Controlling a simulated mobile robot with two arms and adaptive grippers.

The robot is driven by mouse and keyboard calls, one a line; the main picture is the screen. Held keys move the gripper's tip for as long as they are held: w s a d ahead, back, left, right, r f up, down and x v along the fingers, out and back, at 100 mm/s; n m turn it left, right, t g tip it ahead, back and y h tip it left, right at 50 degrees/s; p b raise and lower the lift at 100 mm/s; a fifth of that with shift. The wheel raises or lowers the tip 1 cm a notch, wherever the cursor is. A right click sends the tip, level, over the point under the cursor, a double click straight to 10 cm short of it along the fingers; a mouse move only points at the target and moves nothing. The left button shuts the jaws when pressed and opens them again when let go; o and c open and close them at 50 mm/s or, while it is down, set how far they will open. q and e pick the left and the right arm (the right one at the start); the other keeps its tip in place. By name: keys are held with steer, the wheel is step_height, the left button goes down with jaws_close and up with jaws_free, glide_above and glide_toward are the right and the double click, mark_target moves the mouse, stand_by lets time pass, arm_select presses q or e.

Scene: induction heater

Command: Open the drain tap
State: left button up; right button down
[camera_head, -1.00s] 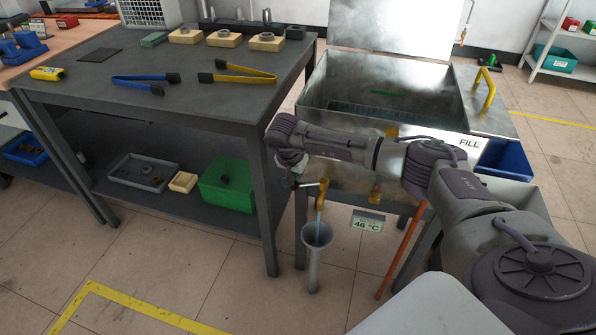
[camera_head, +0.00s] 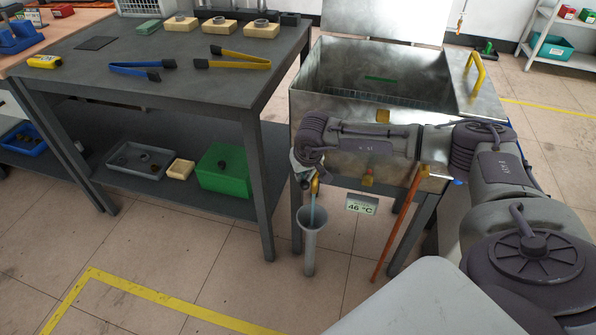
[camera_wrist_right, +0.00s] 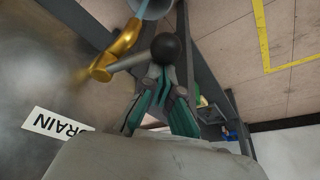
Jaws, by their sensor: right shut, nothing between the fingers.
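The brass drain tap (camera_head: 316,186) is low on the front of the metal tank, partly hidden by my right arm. In the right wrist view the tap (camera_wrist_right: 118,52) has a grey lever (camera_wrist_right: 128,62) with a black ball knob (camera_wrist_right: 165,49). A bluish stream (camera_head: 312,208) runs from the spout into a grey funnel (camera_head: 311,219) below. My right gripper (camera_wrist_right: 163,78) is shut and empty, its fingertips right at the knob; I cannot tell whether they touch. It shows small beside the tap in the head view (camera_head: 301,176). My left gripper is not in view.
The metal tank (camera_head: 335,80) stands behind my right arm. An orange rod (camera_head: 399,225) leans at its front beside a 46 °C display (camera_head: 361,204). A dark workbench (camera_head: 190,72) with tongs stands left. The floor in front is clear.

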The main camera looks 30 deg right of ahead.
steer(key=shift+s+d, duration=0.35)
steer(key=shift+s, duration=0.5)
steer(key=v, duration=1.2)
steer(key=shift+a, duration=0.1)
